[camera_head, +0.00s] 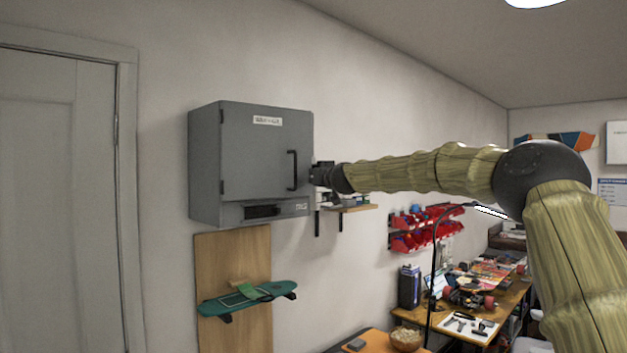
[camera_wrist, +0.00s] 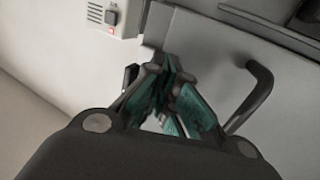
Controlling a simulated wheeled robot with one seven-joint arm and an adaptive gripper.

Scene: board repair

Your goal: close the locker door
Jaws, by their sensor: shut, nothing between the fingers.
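The grey locker (camera_head: 205,165) hangs on the wall in the head view. Its door (camera_head: 255,160) has a label near the top, hinges on the left and a black upright handle (camera_head: 292,170) on the right. The door looks flush or nearly flush with the body; I cannot tell whether a small gap is left. My gripper (camera_head: 316,176) is at the door's right edge, just right of the handle. In the wrist view my gripper (camera_wrist: 172,78) is shut and empty, its fingertips close to the grey door, with the handle (camera_wrist: 252,95) to the right. Contact is unclear.
A small wall shelf (camera_head: 352,208) is just below and right of my gripper. A white box with a switch (camera_wrist: 112,16) is on the wall in the wrist view. A skateboard deck (camera_head: 248,297) hangs below the locker. A cluttered workbench (camera_head: 508,300) stands at right.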

